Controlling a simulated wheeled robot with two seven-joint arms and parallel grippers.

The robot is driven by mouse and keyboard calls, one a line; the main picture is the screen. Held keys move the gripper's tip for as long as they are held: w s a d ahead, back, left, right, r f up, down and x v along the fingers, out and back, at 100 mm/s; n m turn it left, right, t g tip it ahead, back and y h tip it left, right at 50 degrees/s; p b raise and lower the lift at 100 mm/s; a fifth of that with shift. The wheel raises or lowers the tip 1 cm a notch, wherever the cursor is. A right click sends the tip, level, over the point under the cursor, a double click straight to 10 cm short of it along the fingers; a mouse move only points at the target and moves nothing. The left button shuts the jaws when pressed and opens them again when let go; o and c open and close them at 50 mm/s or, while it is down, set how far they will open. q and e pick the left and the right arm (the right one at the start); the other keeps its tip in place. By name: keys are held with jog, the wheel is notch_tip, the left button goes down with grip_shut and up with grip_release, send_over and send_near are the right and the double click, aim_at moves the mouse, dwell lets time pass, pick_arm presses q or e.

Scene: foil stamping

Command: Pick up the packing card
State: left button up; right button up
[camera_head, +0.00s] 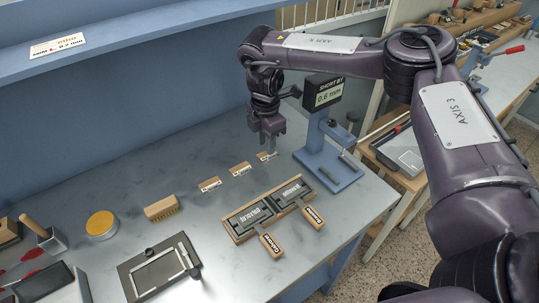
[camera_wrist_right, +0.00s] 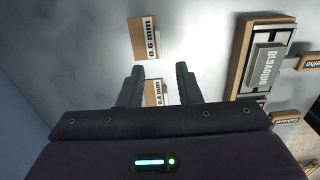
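Three small packing cards with tan ends and white printed labels lie in a row on the grey table: a left card (camera_head: 210,185), a middle card (camera_head: 240,168) and a right card (camera_head: 267,156). My right gripper (camera_head: 270,143) points down just above the right card. In the right wrist view, my right gripper (camera_wrist_right: 160,76) is open, with a card reading about 0.4 mm (camera_wrist_right: 155,92) between and below its fingers, partly hidden by the gripper body. A card reading 0.6 mm (camera_wrist_right: 144,38) lies beyond the fingertips. My left gripper is not in view.
A blue gauge stand (camera_head: 332,165) with a display reading "SHORT BY 0.6 mm" (camera_head: 327,95) stands close right of the gripper. A wooden tray of type plates (camera_head: 238,236) lies in front. A wooden block (camera_head: 161,208) and a yellow round tin (camera_head: 101,224) are at left.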

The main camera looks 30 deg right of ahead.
jog(key=f, duration=0.2)
jog(key=f+p, duration=0.1)
jog(key=shift+d+f, duration=0.35)
jog(key=shift+w+f+p, duration=0.1)
jog(key=shift+f+p, duration=0.2)
jog(key=shift+f, duration=0.35)
grip_shut()
